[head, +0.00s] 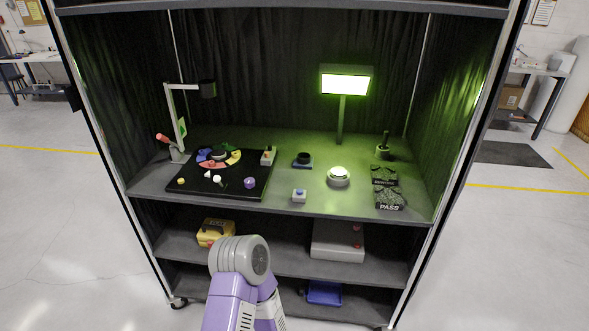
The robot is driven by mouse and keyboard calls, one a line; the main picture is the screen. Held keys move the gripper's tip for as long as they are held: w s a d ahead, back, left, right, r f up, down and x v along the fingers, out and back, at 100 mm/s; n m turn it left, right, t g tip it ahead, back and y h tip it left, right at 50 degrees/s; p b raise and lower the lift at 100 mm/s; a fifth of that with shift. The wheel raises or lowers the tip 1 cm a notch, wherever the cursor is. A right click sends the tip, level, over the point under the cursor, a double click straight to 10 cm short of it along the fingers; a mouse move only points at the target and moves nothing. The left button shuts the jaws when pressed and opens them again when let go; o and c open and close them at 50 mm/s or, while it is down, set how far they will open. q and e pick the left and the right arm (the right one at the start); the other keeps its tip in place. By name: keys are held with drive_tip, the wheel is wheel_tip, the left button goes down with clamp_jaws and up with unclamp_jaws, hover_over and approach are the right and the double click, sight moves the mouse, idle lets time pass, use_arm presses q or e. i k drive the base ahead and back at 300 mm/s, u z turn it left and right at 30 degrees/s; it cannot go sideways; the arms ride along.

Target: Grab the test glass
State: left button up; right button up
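No thing is clearly marked as the test glass. A round pale disc on a grey round base (338,176) stands on the shelf below the lit lamp. A small dark round piece on a flat block (303,160) sits to its left. I cannot tell whether either one is the test glass. A purple and grey arm of mine rises from the bottom edge in front of the cabinet, and its gripper does not show. Neither gripper is in view.
The lamp (346,80) glows green-white. A black board (205,190) with coloured segments and small pieces lies left. A small button box (299,195) is near the front edge; a dark PASS mat (390,198) is right. A yellow case (213,233) and grey case (338,241) are below.

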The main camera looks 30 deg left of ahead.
sight(303, 158)
drive_tip(key=u, duration=1.1)
